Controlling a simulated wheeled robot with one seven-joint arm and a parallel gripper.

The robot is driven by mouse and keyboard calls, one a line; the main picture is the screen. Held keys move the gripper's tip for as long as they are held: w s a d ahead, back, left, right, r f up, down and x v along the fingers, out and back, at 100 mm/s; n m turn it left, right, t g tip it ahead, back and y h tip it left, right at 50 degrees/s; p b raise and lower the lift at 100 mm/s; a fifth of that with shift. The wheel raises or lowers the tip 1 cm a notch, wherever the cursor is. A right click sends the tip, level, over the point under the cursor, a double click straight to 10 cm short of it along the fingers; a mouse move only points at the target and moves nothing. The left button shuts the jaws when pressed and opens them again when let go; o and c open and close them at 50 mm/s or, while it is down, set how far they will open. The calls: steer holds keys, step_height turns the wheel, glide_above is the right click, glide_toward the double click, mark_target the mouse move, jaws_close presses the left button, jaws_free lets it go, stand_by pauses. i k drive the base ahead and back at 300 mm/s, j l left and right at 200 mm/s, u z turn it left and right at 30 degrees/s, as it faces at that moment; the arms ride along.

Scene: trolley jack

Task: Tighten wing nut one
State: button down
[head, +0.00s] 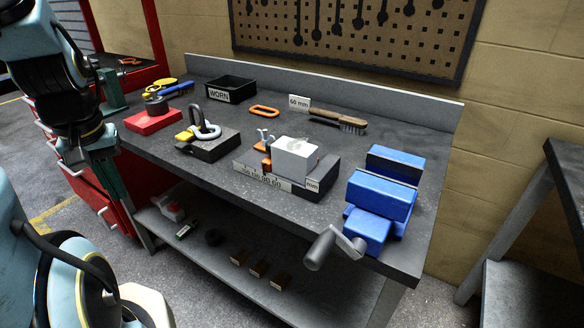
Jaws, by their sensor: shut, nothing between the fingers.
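A small pale wing-shaped piece (264,135), likely a wing nut, stands by an orange part (266,155) at the left of a light grey block (295,158). The block sits on a dark fixture (322,178) with a white measuring scale on its front. No number on the wing piece can be read, so I cannot tell whether it is wing nut one. My gripper (122,222) hangs at the left, pointing down in front of the red cabinet, shut and empty. It is well apart from the fixture. Its fingertips are small and dark here.
The grey workbench (225,185) also holds a blue vise (380,200) at right, a shackle (203,125) on a dark block, a red block (153,122), a black "WORN" tray (231,88), an orange link (264,111) and a wire brush (338,119).

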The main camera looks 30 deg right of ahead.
mark_target(258, 133)
steer(key=i+l+u, duration=0.15)
steer(key=u, duration=0.35)
steer(key=i+l+u, duration=0.1)
steer(key=l+u, duration=0.35)
steer(key=j, duration=0.1)
